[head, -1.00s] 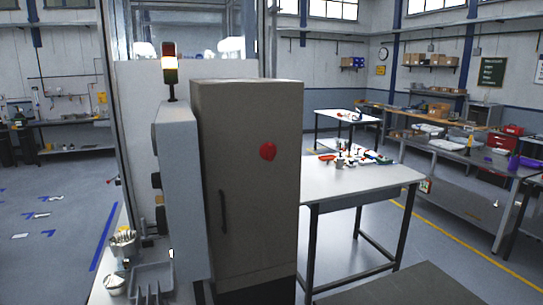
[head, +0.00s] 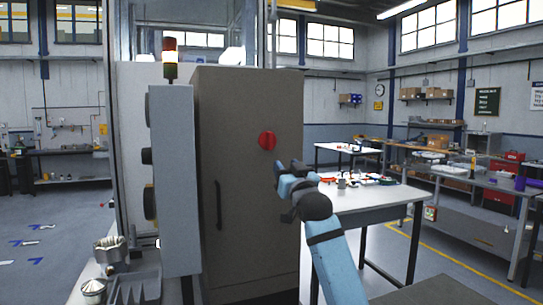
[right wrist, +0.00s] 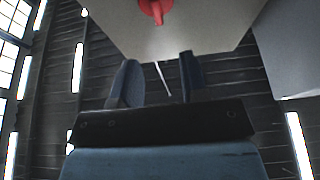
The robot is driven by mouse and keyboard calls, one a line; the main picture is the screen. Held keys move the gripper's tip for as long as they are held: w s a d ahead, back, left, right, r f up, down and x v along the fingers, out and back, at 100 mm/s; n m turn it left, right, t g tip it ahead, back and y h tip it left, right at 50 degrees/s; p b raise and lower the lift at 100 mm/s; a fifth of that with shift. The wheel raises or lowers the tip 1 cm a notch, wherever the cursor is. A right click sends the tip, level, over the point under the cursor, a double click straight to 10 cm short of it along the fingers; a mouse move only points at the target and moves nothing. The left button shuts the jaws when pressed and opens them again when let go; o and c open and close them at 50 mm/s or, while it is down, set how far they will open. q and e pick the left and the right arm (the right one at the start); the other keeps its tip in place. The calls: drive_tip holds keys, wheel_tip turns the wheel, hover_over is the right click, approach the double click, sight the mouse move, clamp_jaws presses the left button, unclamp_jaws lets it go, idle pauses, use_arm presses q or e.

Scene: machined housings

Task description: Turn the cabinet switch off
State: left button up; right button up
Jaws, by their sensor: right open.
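The cabinet (head: 250,220) is a tall grey-brown box with a dark vertical handle (head: 218,205) on its front. The red switch (head: 267,140) is a round knob high on that front, toward the right edge. In the right wrist view the red switch (right wrist: 156,8) shows at the top edge, partly cut off, beyond the fingertips. My right gripper (head: 279,172) is in front of the cabinet, below and slightly right of the switch, apart from it. In the right wrist view the fingers of my right gripper (right wrist: 158,82) are spread with nothing between them. My left gripper is not in view.
A grey panel box with a signal light (head: 170,58) stands left of the cabinet. A white table (head: 370,200) with several small items stands right behind my right arm. A grey tray (head: 135,288) and metal cups (head: 112,252) lie at the lower left.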

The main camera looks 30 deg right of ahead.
sight(271, 139)
drive_tip(key=x, duration=0.4)
drive_tip(key=p+x, duration=0.1)
drive_tip(key=x, duration=0.3)
drive_tip(key=r+x, duration=0.1)
drive_tip(key=x, duration=0.3)
drive_tip(key=shift+d+r+p, duration=0.1)
drive_tip(key=shift+d+p, duration=0.15)
drive_tip(key=shift+p, duration=0.15)
drive_tip(key=shift+x, duration=0.8)
clamp_jaws()
